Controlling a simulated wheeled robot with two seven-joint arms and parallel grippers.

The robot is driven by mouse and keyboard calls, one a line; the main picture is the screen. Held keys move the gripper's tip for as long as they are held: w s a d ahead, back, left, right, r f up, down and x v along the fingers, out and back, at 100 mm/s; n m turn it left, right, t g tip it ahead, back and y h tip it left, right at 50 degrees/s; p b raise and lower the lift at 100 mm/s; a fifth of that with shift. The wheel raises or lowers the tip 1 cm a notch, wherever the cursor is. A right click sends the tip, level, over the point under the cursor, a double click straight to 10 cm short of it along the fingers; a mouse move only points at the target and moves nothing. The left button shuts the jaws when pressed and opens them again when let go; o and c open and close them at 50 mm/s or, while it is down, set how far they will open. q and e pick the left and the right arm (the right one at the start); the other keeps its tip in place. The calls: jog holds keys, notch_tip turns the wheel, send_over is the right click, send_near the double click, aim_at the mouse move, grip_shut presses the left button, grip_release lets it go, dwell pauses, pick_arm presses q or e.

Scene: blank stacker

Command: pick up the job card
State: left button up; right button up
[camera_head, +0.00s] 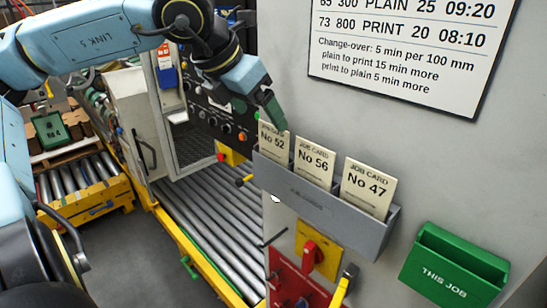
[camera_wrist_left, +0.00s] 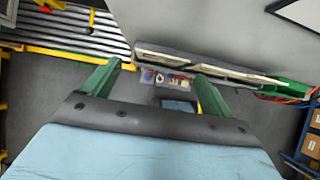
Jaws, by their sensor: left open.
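Three cream job cards stand in a grey wall rack (camera_head: 320,205): No 52 (camera_head: 273,146) at left, No 56 (camera_head: 314,162) in the middle, and No 47 (camera_head: 367,187) at right. My left gripper (camera_head: 272,108) is just above card No 52, fingers pointing down, and partly covers its top. In the left wrist view my green fingers are spread apart with nothing held between them (camera_wrist_left: 158,84). The cards' top edges (camera_wrist_left: 165,57) show there beyond the fingers. I cannot tell whether a finger touches a card. My right gripper is not in view.
A green box marked THIS JOB (camera_head: 450,270) is on the grey wall, right of and below the rack. Below the rack are a red-handled switch (camera_head: 313,253) and a red panel. A schedule board (camera_head: 410,45) hangs above. A roller conveyor (camera_head: 205,215) runs at left.

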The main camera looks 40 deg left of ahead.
aim_at(272, 132)
pick_arm(q)
jog(key=shift+p+x, duration=0.7)
jog(key=shift+x, duration=2.2)
jog(key=shift+s+d, duration=0.1)
jog(key=shift+d, duration=0.05)
jog(key=c, duration=1.4)
jog(key=shift+o, duration=0.2)
jog(key=shift+r, duration=0.2)
